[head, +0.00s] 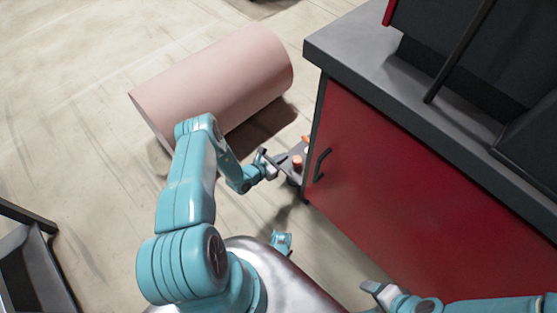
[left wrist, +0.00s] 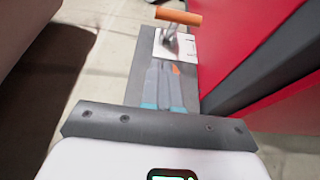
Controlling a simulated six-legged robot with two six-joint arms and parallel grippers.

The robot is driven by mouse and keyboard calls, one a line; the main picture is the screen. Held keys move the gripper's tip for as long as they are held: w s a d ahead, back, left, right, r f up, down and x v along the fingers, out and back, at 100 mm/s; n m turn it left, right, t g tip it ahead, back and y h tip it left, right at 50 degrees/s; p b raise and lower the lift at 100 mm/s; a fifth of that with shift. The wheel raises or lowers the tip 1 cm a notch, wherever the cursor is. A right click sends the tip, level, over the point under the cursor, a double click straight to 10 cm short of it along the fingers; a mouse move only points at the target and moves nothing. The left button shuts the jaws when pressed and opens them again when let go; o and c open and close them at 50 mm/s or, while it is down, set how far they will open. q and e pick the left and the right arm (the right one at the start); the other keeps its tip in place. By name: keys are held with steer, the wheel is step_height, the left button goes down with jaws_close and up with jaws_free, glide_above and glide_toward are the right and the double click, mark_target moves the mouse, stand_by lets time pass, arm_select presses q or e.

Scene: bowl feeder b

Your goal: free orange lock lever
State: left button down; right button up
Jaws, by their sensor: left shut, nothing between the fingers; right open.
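The lock lever has an orange cylindrical handle (left wrist: 178,16) on a metal stem in the left wrist view. The stem rises from a pale plate (left wrist: 186,46) on a dark grey panel (left wrist: 145,58) beside the red cabinet. A small orange part (left wrist: 176,69) shows just by the fingertips. In the head view small orange parts (head: 297,162) show at the cabinet's left corner. My left gripper (head: 279,161) is shut and empty just short of the lever; its fingers (left wrist: 164,66) point towards the plate. Whether they touch the small orange part is unclear. My right gripper (head: 373,290) is open, far from the lever.
The red cabinet (head: 400,175) with a dark top (head: 350,42) and black door handle (head: 321,164) stands on the right. A large pink cylinder (head: 215,80) lies on the floor behind my left arm. A dark tray-like object (head: 35,265) is at lower left. Floor between is clear.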

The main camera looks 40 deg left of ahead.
arm_select(q)
steer(key=b+x, duration=0.2)
steer(key=x, duration=0.4)
steer(key=shift+s+d, duration=0.1)
steer(key=shift+w+r+b, duration=0.2)
steer(key=shift+w+r, duration=0.1)
steer(key=shift+w, duration=0.25)
steer(key=shift+w+r+b, duration=0.15)
steer(key=shift+w+r, duration=0.15)
steer(key=shift+w, duration=0.2)
steer(key=shift+w+r, duration=0.3)
steer(key=shift+w, duration=0.2)
